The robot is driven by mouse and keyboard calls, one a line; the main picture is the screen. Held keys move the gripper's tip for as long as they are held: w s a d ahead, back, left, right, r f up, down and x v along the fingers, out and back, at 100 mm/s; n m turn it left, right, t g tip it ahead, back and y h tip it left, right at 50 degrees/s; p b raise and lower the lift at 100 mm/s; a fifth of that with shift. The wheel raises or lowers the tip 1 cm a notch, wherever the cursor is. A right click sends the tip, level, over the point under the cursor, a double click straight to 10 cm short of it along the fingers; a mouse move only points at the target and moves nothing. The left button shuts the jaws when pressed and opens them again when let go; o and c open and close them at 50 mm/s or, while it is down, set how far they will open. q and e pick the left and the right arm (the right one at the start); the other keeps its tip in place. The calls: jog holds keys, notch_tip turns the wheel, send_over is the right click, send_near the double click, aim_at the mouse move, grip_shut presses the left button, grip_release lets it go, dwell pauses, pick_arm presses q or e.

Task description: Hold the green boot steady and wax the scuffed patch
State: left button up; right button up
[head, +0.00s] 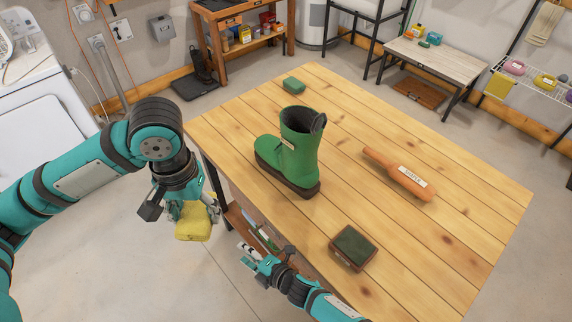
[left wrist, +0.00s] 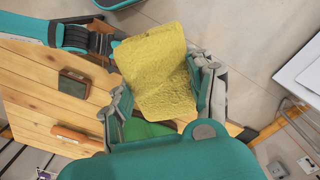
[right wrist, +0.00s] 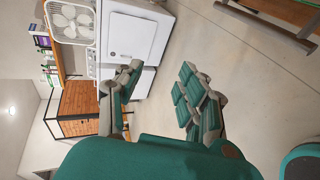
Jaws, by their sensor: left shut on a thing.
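The green boot (head: 299,150) stands upright on the wooden table, toe to the left, with a small pale mark on its front. My left gripper (head: 192,212) is shut on a yellow pad (left wrist: 162,72), off the table's left edge and apart from the boot. The boot (left wrist: 148,130) is mostly hidden behind the pad in the left wrist view. A square wooden-edged block with a dark green top (head: 353,247), perhaps the wax, lies near the table's front edge. My right gripper (head: 262,258) is open and empty beside the front edge; its fingers (right wrist: 158,100) are spread apart.
A labelled wooden tool (head: 399,176) lies right of the boot, and a small green block (head: 294,85) lies at the far corner. The table's right side is clear. A low bench (head: 441,57) and white shelf stand behind.

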jog(key=w+a+r+n+y, duration=0.25)
jog(key=w+r+n, duration=0.25)
jog(key=r, duration=0.3)
notch_tip(320, 180, up, 36)
jog(key=n+g+h, duration=0.7)
jog(key=n+h, duration=0.6)
jog(key=n, duration=1.9)
send_over(314, 124)
notch_tip(314, 124, down, 11)
jog(key=shift+r, duration=0.2)
jog(key=shift+c, duration=0.5)
grip_shut()
